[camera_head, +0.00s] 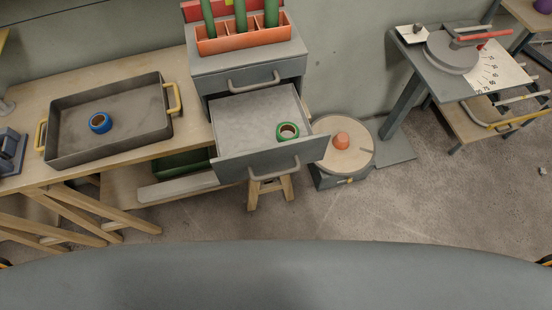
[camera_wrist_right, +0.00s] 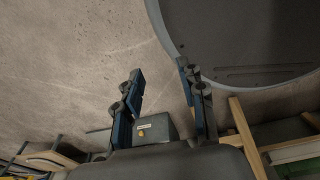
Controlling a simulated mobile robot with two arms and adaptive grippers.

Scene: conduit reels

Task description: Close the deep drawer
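A grey drawer (camera_head: 235,162) is pulled well out of the grey cabinet (camera_head: 235,68) in the head view. It has a grey bar handle (camera_head: 274,172) on its front. A green ring-shaped roll (camera_head: 288,131) lies inside, near the front right. The drawer above it is shut, with its own handle (camera_head: 254,82). My right gripper (camera_wrist_right: 161,78) shows in the right wrist view, its two blue and black fingers apart with nothing between them. It is away from the drawer. My left gripper is not in view.
A wooden bench on the left bears a grey tray (camera_head: 70,151) with a blue roll (camera_head: 100,122). A wooden stool (camera_head: 270,190) stands under the drawer. A round turntable (camera_head: 352,160) stands right of it. Open floor (camera_head: 330,215) lies in front.

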